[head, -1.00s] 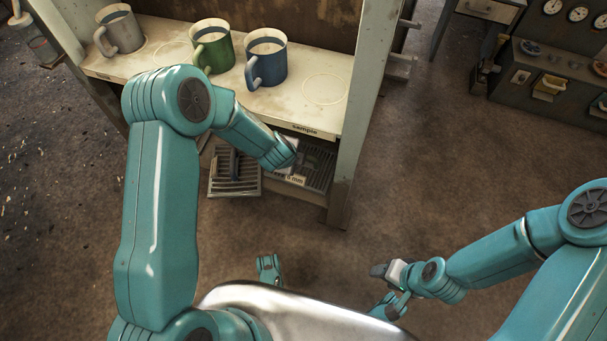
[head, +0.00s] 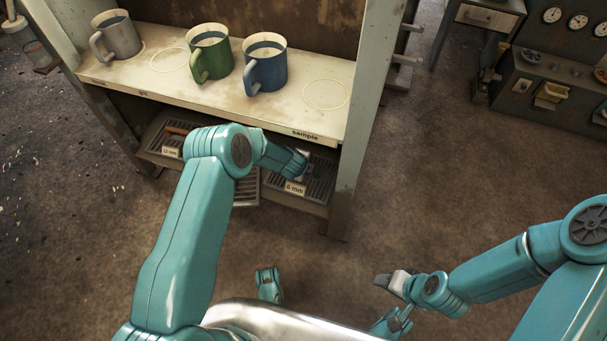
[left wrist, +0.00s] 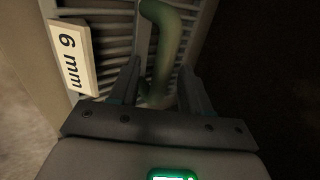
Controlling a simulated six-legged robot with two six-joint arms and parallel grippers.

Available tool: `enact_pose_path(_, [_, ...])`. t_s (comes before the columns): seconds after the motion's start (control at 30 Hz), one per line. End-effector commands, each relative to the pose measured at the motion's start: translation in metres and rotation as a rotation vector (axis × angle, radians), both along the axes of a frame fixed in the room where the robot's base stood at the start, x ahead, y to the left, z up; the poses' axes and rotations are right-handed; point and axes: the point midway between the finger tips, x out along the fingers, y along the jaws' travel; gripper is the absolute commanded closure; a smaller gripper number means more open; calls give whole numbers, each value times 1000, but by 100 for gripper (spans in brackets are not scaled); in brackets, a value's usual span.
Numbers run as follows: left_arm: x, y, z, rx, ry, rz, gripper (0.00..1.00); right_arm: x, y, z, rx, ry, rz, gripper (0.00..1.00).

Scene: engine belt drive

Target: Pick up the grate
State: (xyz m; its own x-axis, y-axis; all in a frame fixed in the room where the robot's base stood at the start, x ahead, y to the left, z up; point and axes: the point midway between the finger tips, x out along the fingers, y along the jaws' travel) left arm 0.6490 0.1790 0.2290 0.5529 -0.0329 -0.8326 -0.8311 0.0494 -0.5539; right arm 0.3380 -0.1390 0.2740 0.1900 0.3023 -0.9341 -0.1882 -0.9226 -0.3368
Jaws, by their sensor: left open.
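Slatted grey grates lie on the low shelf under the cup shelf. One grate (head: 318,178) at the right carries a "6 mm" label (head: 295,188), and my left gripper (head: 298,172) is at it. In the left wrist view the same grate (left wrist: 105,48) fills the top, with its label (left wrist: 70,57) at the left. A greenish bent handle (left wrist: 168,50) stands up from the slats, between the two open fingers (left wrist: 158,88). I cannot tell whether the fingers touch it. My right gripper (head: 392,283) is over the floor at the right, its jaws too small to judge.
Above, a shelf (head: 220,97) holds a grey mug (head: 117,36), a green mug (head: 209,55) and a blue mug (head: 265,65). Another grate with a "12 mm" label (head: 170,152) is at the left. A shelf post (head: 357,120) stands close right of my left gripper.

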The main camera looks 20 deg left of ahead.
Motion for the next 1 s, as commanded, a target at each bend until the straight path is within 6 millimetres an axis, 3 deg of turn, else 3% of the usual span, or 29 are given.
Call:
enact_pose_path(0.1, [6,0,-9,-1,-1,1,52,1,0,-2,-1,-5,-1,49])
enact_pose_path(0.33, [8,-1,-10,-1,-1,-1,52,2,0,-2,-2,-6,0,49])
enact_pose_path(0.37, [8,-1,-10,-1,-1,-1,56,2,0,-2,-2,-6,0,49])
enact_pose_path(0.5, [7,0,-10,0,-1,0,100,2,0,-2,-1,-6,-1,49])
enact_pose_path(1.0, [7,0,-10,0,-1,0,100,1,0,-2,-1,-5,-1,49])
